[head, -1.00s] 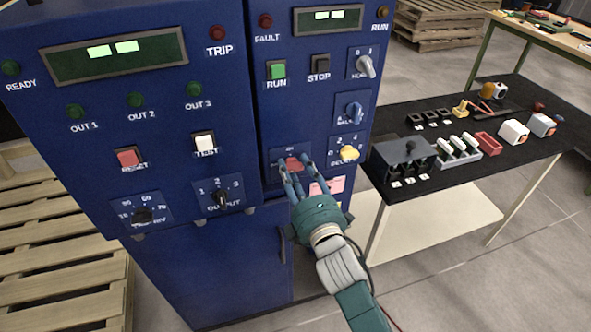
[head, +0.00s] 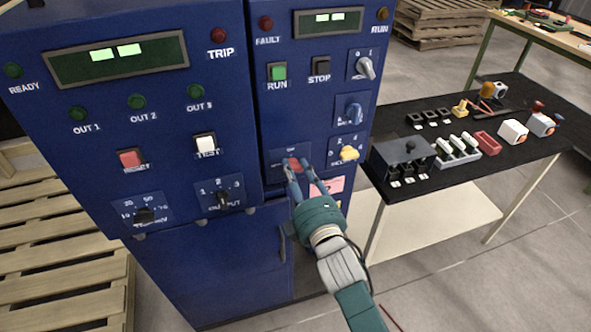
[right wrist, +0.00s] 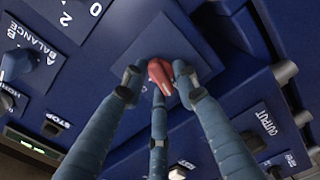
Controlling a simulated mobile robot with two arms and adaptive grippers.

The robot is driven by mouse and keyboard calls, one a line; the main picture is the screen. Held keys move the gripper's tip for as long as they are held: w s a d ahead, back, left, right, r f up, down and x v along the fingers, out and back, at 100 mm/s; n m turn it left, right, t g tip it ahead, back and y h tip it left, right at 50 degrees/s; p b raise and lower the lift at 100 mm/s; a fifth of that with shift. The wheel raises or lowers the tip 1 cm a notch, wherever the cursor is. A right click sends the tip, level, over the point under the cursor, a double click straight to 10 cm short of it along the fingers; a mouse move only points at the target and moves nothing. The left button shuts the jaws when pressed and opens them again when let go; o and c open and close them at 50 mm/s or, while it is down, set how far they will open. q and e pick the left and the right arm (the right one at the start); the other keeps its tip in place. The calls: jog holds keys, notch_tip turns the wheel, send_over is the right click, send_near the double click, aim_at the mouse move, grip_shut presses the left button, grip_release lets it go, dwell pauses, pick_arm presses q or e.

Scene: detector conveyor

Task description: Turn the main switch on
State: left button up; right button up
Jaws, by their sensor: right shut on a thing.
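The main switch is a red rotary knob (head: 291,163) on a blue plate low on the right-hand blue cabinet. It also shows as a red knob (right wrist: 160,74) in the right wrist view, with a small light mark on one end. My right gripper (head: 300,172) has its slim blue fingers shut around this knob. In the right wrist view my right gripper's fingertips (right wrist: 158,82) sit close on its sides. The fingers partly hide the knob and its plate markings in the head view. My left gripper is not in view.
Above the red knob are a yellow selector (head: 349,153), a blue balance knob (head: 353,112), a grey knob (head: 366,68), a green RUN button (head: 277,72) and a black STOP button (head: 320,66). A black-topped table (head: 470,175) with parts stands at the right.

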jog(key=m, duration=0.2)
jog(key=r+m+p, duration=0.1)
jog(key=shift+w+d+m, duration=0.1)
jog(key=shift+w+m, duration=0.05)
jog(key=shift+m, duration=0.25)
jog(key=m+p, duration=0.1)
jog(key=m, duration=0.3)
jog(key=shift+d+m+p, duration=0.1)
jog(key=shift+m+p, duration=0.2)
jog(key=shift+p, duration=0.05)
jog(key=m+p, duration=0.1)
jog(key=m, duration=0.3)
jog(key=shift+d+f, duration=0.1)
jog(key=shift+f+m+p, duration=0.15)
jog(key=shift+m+p, duration=0.2)
jog(key=shift+m, duration=0.75)
jog(key=shift+f, duration=0.1)
jog(key=o, duration=0.9)
jog(key=shift+d+f, duration=0.15)
jog(key=shift+f, duration=0.1)
